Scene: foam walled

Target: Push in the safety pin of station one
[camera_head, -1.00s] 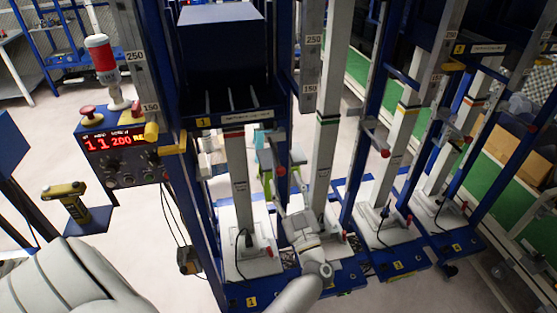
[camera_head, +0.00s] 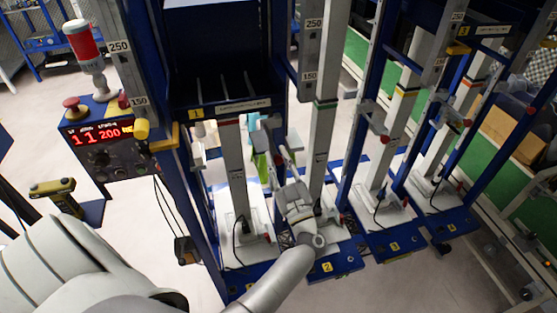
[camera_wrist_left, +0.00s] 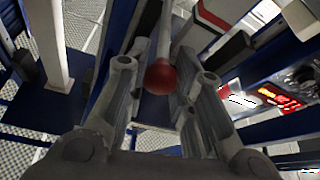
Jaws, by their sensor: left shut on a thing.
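The safety pin shows in the left wrist view as a pale rod ending in a red ball knob (camera_wrist_left: 161,77). My left gripper (camera_wrist_left: 158,85) has its two grey fingers on either side of the knob and is shut on it. In the head view my left gripper (camera_head: 276,150) reaches in at the right side of the frame of station one (camera_head: 222,106), which has a yellow number 1 tag. There the gripper largely hides the knob. How deep the pin sits cannot be told. My right gripper is not in view.
A control box (camera_head: 104,140) with a lit red display stands left of station one. More blue stations with white columns (camera_head: 395,135) stand to the right.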

